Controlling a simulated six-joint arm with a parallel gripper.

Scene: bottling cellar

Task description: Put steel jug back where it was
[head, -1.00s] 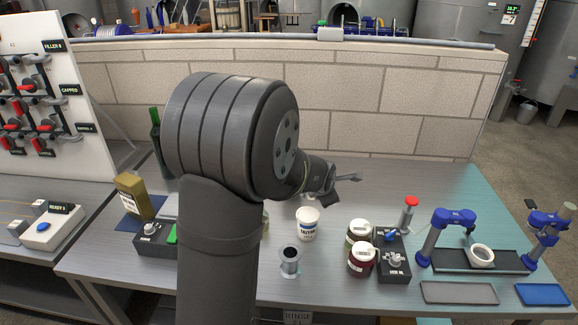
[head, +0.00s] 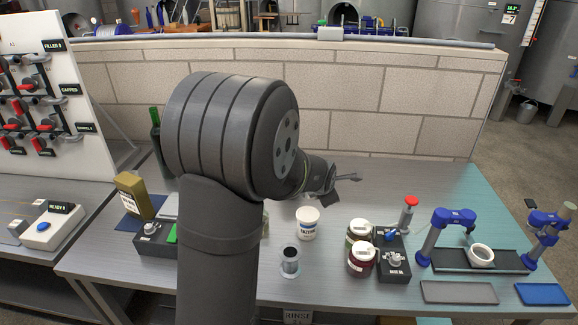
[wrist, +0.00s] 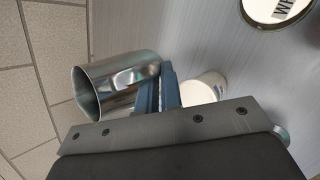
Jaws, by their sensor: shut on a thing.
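The steel jug (wrist: 118,84) shows in the wrist view, shiny and tilted in the picture, with its open rim toward the left. My gripper (wrist: 166,86) has its blue fingers against the jug's side and is shut on it. The exact part gripped, wall or handle, is hidden by the fingers. In the head view my gripper (head: 345,178) is above the back middle of the bench. The jug cannot be made out there, being hidden behind my wrist.
A white labelled tub (head: 307,223) and a small metal cylinder (head: 290,261) stand in front. Two lidded jars (head: 360,258) and a dark switch box (head: 393,256) are to the right, near a red-topped plunger (head: 407,215). A brick wall (head: 400,115) rises behind. The back right bench is clear.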

